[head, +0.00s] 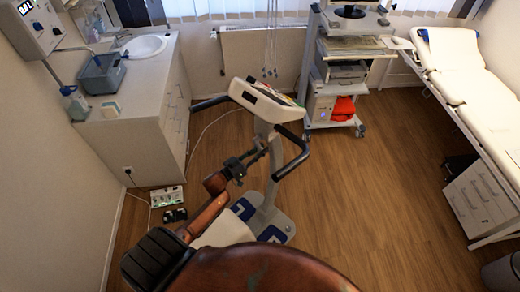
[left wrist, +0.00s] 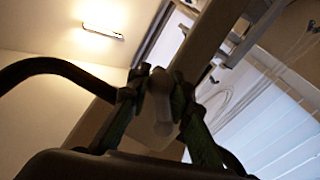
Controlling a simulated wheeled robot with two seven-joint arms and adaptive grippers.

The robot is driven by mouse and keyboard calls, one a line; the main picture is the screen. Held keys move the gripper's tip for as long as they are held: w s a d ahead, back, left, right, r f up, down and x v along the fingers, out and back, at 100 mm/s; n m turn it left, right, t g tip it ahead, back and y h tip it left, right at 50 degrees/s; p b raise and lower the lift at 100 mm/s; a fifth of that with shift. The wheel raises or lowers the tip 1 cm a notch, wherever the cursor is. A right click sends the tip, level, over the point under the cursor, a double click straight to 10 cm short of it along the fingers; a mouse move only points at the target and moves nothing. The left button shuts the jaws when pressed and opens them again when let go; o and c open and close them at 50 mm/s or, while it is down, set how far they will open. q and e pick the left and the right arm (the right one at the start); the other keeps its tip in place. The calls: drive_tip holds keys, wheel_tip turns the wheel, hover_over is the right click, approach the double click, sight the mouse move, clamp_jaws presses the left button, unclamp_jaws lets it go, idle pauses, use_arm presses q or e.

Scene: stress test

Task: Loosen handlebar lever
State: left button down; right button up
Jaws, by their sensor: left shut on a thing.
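The exercise bike's black handlebar (head: 301,158) curves out below its white console (head: 266,98), on a light upright post (head: 272,180). My left gripper (head: 256,158) reaches in from below, with its fingers at the post under the console. In the left wrist view, the two fingers of my left gripper (left wrist: 157,95) close around a pale, rounded lever (left wrist: 162,108). The black handlebar also curves in from the left in that view (left wrist: 50,64). In the head view the lever is too small and covered to make out. My right gripper is not in view.
A sink cabinet (head: 145,130) stands at left, with a power strip (head: 167,196) on the floor beside it. A wheeled equipment cart (head: 322,105) stands at the back. An examination couch (head: 460,70) lines the right. The wooden floor (head: 370,200) between is clear.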

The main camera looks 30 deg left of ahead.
use_arm(q)
drive_tip(key=shift+d, duration=0.1)
drive_tip(key=c, duration=1.7)
unclamp_jaws()
drive_tip(key=shift+r, duration=0.1)
drive_tip(key=v, duration=1.2)
drive_tip(key=shift+c, duration=0.7)
